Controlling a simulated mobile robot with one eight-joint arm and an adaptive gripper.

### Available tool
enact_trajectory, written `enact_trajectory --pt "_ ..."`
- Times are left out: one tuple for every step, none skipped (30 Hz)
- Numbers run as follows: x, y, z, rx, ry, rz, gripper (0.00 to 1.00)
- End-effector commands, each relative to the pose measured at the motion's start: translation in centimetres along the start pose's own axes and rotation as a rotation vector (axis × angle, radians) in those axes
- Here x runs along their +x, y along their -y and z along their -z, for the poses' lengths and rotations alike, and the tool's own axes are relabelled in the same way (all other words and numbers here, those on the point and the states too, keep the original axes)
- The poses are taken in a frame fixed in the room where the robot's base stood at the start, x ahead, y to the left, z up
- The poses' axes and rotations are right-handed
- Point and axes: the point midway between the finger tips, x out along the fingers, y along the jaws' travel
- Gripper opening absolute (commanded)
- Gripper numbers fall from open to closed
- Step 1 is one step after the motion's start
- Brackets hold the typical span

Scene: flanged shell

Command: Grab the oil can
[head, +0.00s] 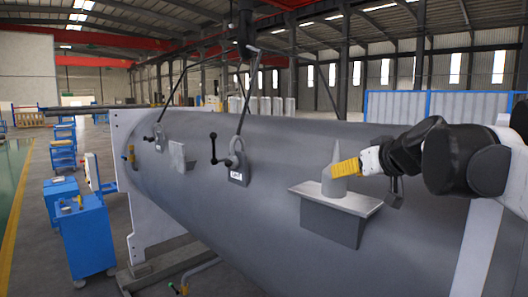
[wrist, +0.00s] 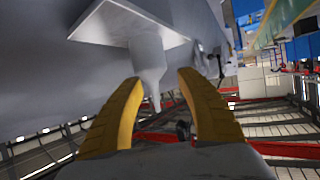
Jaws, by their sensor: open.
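The oil can (head: 334,187) is grey, with a round body and a pointed conical spout, and stands upright on a small shelf (head: 345,203) fixed to the side of the big grey shell. My gripper (head: 338,170) reaches in from the right in the head view, its yellow fingers beside the can at the base of the spout. In the wrist view the scene is upside down; the can (wrist: 148,60) hangs from the shelf (wrist: 105,28) in the picture. My open gripper (wrist: 160,80) has one finger on each side of the spout. I cannot tell whether either finger touches it.
The large grey shell (head: 270,180) fills the middle. Lifting clamps (head: 236,168) with rods and a small bracket (head: 178,156) sit on it, left of the shelf. Blue carts (head: 85,235) stand on the floor at left. A pale upright support (head: 475,250) stands near my arm.

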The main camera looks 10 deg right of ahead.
Motion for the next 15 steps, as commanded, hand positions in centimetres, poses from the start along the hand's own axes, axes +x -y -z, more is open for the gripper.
enact_trajectory --pt "-0.6 -0.6 2.1 0.0 -0.01 -0.007 0.44" --pt "-0.7 -0.9 2.7 -0.001 -0.016 -0.01 0.44" --pt "-0.8 -1.3 3.4 -0.002 -0.022 -0.014 0.44" --pt "-0.8 -1.4 3.7 -0.002 -0.026 -0.016 0.44" --pt "-0.8 -1.6 4.0 -0.003 -0.028 -0.018 0.44" --pt "-0.7 -1.7 4.2 -0.004 -0.031 -0.019 0.44" --pt "-0.4 -1.8 4.3 -0.005 -0.033 -0.02 0.44" --pt "-0.1 -1.9 4.3 -0.005 -0.033 -0.02 0.44" --pt "0.6 -1.9 4.3 -0.005 -0.034 -0.019 0.44" --pt "1.1 -1.8 4.3 -0.006 -0.034 -0.019 0.44" --pt "1.7 -1.8 4.3 -0.006 -0.034 -0.018 0.44" --pt "2.4 -1.8 4.3 -0.006 -0.033 -0.018 0.44" --pt "2.9 -1.9 4.3 -0.005 -0.033 -0.018 0.44" --pt "3.3 -1.9 4.3 -0.005 -0.033 -0.019 0.44" --pt "3.8 -1.9 4.3 -0.006 -0.033 -0.019 0.44"
